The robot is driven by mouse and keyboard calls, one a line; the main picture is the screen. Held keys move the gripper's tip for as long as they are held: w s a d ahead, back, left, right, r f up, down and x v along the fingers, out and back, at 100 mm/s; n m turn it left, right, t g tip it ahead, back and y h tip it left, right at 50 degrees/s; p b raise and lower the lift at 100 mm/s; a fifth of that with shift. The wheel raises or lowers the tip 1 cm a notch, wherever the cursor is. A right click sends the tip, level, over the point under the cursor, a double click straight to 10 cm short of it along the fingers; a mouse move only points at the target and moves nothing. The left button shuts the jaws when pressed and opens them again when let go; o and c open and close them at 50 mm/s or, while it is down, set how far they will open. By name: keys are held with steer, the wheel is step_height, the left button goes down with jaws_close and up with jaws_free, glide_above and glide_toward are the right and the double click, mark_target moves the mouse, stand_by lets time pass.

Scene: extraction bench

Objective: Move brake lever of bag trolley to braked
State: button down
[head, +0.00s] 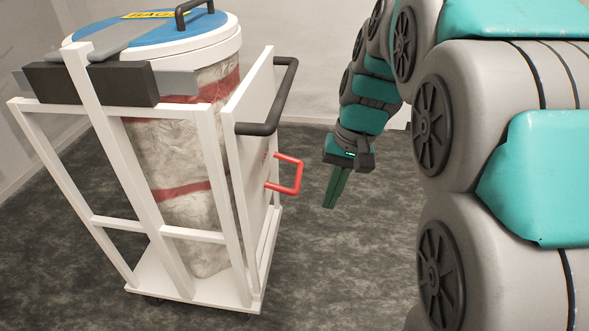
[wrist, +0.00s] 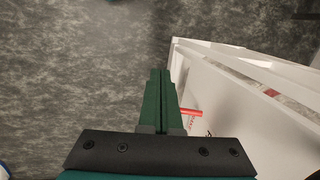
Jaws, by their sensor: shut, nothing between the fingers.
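The bag trolley (head: 185,233) is a white frame holding a clear bag with red bands under a blue lid. It stands at the left in the head view, and part of its frame (wrist: 235,62) shows at the right in the wrist view. A red U-shaped lever (head: 299,176), which looks like the brake lever, sticks out from the trolley's side panel. Part of it shows in the wrist view (wrist: 191,112) beside my fingers. My gripper (head: 329,206) is shut and empty, pointing down to the right of the lever, apart from it in the head view. The fingers (wrist: 160,72) also show in the wrist view.
A black push handle (head: 284,98) juts out above the red lever. A dark block (head: 92,84) is mounted on the upper frame. The grey floor (head: 345,275) is clear right of the trolley, with a pale wall (head: 318,75) behind.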

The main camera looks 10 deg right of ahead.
mark_target(300, 176)
steer(key=w+d+r+t+y+b, duration=0.1)
steer(key=w+d, duration=0.2)
steer(key=w, duration=0.7)
steer(key=w+d+t+y, duration=0.1)
steer(key=w+d, duration=0.2)
steer(key=w, duration=0.7)
steer(key=shift+m, duration=0.3)
steer(key=x, duration=0.9)
steer(key=a+x, duration=0.1)
steer(key=x, duration=0.4)
steer(key=shift+w+d+r, duration=0.1)
steer(key=shift+w+r, duration=0.05)
steer(key=shift+r, duration=0.1)
step_height(300, 176, down, 2)
steer(key=y+b, duration=0.1)
steer(key=b, duration=0.2)
steer(key=shift+f+t+y, duration=0.15)
steer(key=shift+t+y, duration=0.15)
steer(key=shift+y, duration=0.1)
steer(key=shift+f+b, duration=0.3)
steer(key=shift+b, duration=0.1)
steer(key=p+v, duration=0.1)
steer(key=v, duration=1.4)
steer(key=shift+w, duration=0.15)
steer(key=shift+r, duration=0.1)
